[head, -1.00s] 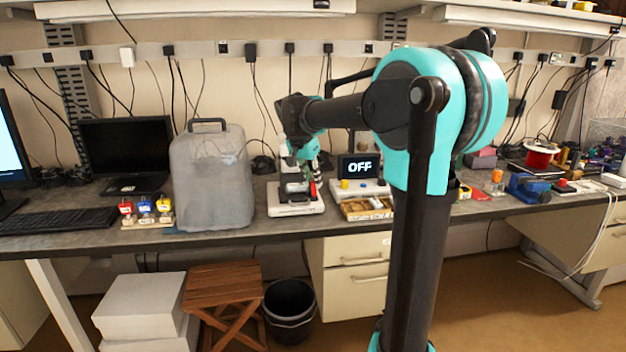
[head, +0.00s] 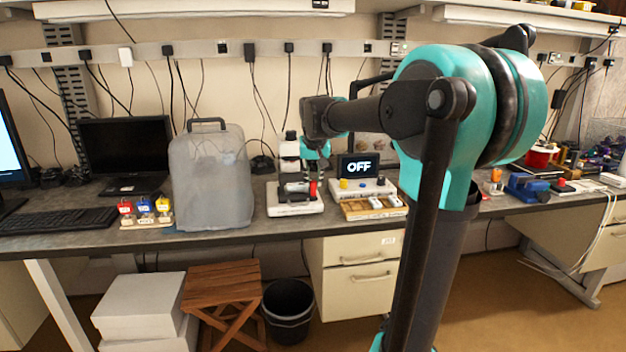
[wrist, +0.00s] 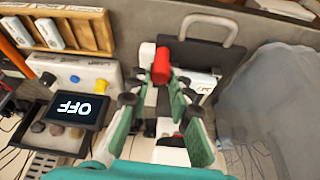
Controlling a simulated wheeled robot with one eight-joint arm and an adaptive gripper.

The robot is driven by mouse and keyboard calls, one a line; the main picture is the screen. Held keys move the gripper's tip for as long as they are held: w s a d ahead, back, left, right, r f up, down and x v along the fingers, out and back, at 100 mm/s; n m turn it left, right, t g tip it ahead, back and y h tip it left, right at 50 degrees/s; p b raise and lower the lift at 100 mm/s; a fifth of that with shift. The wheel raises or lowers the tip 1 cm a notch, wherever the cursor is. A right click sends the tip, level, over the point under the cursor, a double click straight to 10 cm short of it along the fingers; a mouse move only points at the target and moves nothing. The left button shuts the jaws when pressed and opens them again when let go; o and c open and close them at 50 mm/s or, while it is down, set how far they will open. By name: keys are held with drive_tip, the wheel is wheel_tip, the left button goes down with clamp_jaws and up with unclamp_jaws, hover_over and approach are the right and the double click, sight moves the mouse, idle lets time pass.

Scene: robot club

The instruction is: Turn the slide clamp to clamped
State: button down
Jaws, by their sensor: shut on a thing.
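The slide clamp is on a small white-based unit (head: 294,209) on the bench, left of the display box. Its red handle (head: 313,187) stands near the right side of the unit; in the wrist view the handle (wrist: 161,66) appears as a red cylinder between my fingertips. My gripper (head: 312,177) is lowered onto the unit from above. In the wrist view its two teal-padded fingers (wrist: 161,85) are closed around the red handle. The fingers hide the lower part of the handle and the clamp under it. A box display (head: 358,167) reads OFF.
A wooden tray (head: 372,215) with white pieces lies in front of the display box. A large grey translucent container (head: 211,180) stands close on the left of the unit. Red, blue and yellow padlock-like items (head: 146,207) are further left. My arm covers the bench right of the tray.

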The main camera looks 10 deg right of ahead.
drive_tip(key=shift+d+n+y, duration=0.1)
drive_tip(key=shift+n+y, duration=0.3)
drive_tip(key=shift+n, duration=0.7)
drive_tip(key=c, duration=1.4)
unclamp_jaws()
drive_tip(key=v, duration=1.2)
